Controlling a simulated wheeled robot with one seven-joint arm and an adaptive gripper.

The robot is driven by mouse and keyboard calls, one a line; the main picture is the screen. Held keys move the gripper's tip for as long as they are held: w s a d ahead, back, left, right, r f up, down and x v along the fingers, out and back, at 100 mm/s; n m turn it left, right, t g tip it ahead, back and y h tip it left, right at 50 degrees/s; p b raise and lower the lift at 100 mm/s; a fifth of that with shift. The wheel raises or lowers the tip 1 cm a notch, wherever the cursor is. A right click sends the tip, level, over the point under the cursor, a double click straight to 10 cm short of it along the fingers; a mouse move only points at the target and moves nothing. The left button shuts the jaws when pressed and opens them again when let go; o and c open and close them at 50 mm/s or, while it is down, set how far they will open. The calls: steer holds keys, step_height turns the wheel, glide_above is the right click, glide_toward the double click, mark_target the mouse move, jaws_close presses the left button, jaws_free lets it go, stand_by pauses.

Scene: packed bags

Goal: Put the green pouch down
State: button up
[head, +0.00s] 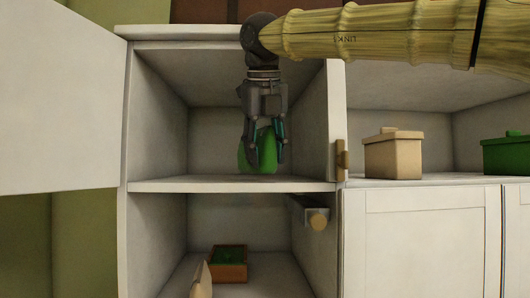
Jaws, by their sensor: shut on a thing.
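The green pouch (267,150) is in the upper compartment (185,186) of the white cabinet in the head view. My gripper (264,156) points down, with its fingers on either side of the pouch, and is shut on it. The fingers hide parts of the pouch's sides. The pouch's lower edge is near the shelf board; I cannot tell whether it touches.
The white cabinet door (60,95) stands open at left. A lower compartment holds a brown box (229,270) with green inside. A beige lidded box (393,158) and a green lidded box (507,156) stand at right. Shelf room is free left of the pouch.

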steer(key=shift+w+r, duration=0.1)
steer(key=shift+w, duration=0.55)
steer(key=shift+w+f+p, duration=0.2)
steer(key=shift+f+p, duration=0.05)
steer(key=shift+p, duration=0.15)
steer(key=shift+w+f, duration=0.1)
steer(key=shift+f, duration=0.25)
steer(key=shift+s+d+f, duration=0.1)
steer(key=shift+s+f, duration=0.15)
steer(key=shift+s, duration=0.05)
steer(key=shift+w+f, duration=0.1)
steer(key=o, duration=1.1)
